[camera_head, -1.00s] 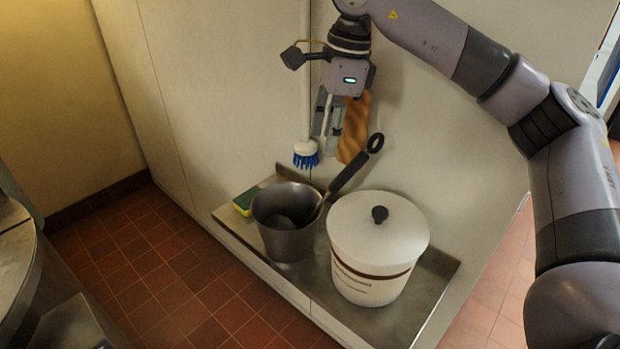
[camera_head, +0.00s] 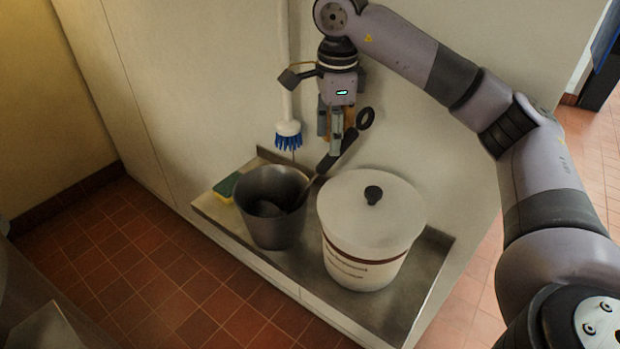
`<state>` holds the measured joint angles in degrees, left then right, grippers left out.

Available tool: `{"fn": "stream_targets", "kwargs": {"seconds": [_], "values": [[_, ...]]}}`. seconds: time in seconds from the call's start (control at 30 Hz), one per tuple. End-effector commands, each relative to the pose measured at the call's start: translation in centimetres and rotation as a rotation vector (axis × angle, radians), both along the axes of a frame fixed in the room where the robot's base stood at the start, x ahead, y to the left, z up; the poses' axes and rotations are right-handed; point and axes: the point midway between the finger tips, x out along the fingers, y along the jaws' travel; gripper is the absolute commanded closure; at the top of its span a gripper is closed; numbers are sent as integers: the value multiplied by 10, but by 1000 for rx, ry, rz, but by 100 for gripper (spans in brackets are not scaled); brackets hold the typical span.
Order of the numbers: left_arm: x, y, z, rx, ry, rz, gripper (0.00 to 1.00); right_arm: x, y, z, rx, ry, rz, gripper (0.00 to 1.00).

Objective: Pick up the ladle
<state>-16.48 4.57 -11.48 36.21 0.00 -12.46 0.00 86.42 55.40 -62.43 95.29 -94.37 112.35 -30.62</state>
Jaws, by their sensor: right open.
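The ladle (camera_head: 349,141) has a black handle with a ring at its upper end. It leans tilted in a dark metal pot (camera_head: 273,222), its handle rising over the rim to the upper right; its bowl is down inside the pot. My right gripper (camera_head: 336,146) points down from above, open, with its fingertips at the ladle's handle just below the ring. I cannot tell whether the fingers touch the handle or straddle it. My left gripper is not in view.
A white lidded crock (camera_head: 372,225) with a black knob stands right of the pot on a metal shelf (camera_head: 412,290). A green-yellow sponge (camera_head: 227,187) lies left of the pot. A white brush with blue bristles (camera_head: 288,134) hangs on the wall behind. Tiled floor lies in front.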

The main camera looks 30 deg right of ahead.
Motion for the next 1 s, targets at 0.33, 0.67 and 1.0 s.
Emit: {"fn": "stream_targets", "kwargs": {"seconds": [0.33,0.67,1.0], "values": [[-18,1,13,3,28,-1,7,3,-2,-38,0,4,0,58],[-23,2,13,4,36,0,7,5,-2,-56,0,-1,1,58],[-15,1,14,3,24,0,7,5,-2,-55,0,-1,1,76]]}}
